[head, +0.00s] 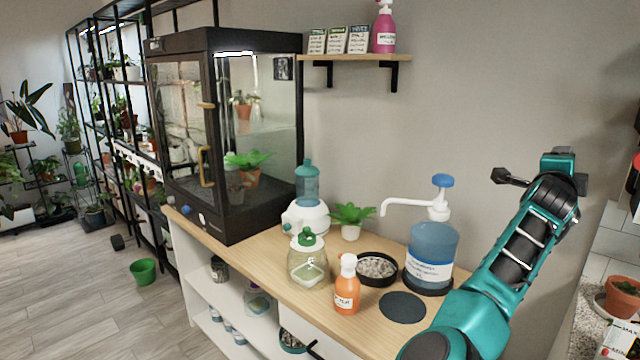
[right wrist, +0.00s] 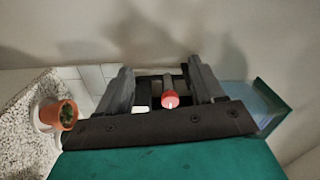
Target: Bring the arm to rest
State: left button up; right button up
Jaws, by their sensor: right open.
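My right arm (head: 500,265) is teal and black. It rises from the bottom right of the head view, with its far end (head: 557,165) in front of the bare wall, above and to the right of the wooden counter. The fingers are not clear there. In the right wrist view my right gripper (right wrist: 159,68) is open, its two dark fingers apart with nothing held between them. A small red round thing (right wrist: 170,99) shows beyond the gap. My left gripper is not in view.
The counter (head: 258,258) holds a blue pump bottle (head: 430,250), an orange bottle (head: 347,288), a glass jar (head: 307,264) and a black glass cabinet (head: 225,130). A shelf (head: 355,58) hangs above. At right, a potted plant (head: 622,297) stands on a speckled surface (head: 588,325).

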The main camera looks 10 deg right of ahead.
jog(key=s+a+f+n+t+y, duration=0.1)
jog(key=s+a+f+n+y, duration=0.15)
jog(key=a+f+n, duration=0.4)
jog(key=s+a+f+n+t+y, duration=0.2)
jog(key=a+f+n+y, duration=0.15)
jog(key=f+n, duration=0.5)
jog(key=s+a+f+n+t+y, duration=0.1)
jog(key=s+a+f+n+y, duration=0.1)
jog(key=a+f+n, duration=0.6)
jog(key=s+a+f+n+g+y, duration=0.4)
jog(key=s+a+f+y, duration=0.4)
jog(key=s+a+f, duration=1)
jog(key=s+f+n, duration=0.1)
jog(key=s+f, duration=0.1)
jog(key=s, duration=0.1)
jog(key=shift+s+f+n+g, duration=0.15)
jog(key=shift+s+n+g, duration=0.05)
jog(key=shift+n+g, duration=0.2)
jog(key=shift+c, duration=0.4)
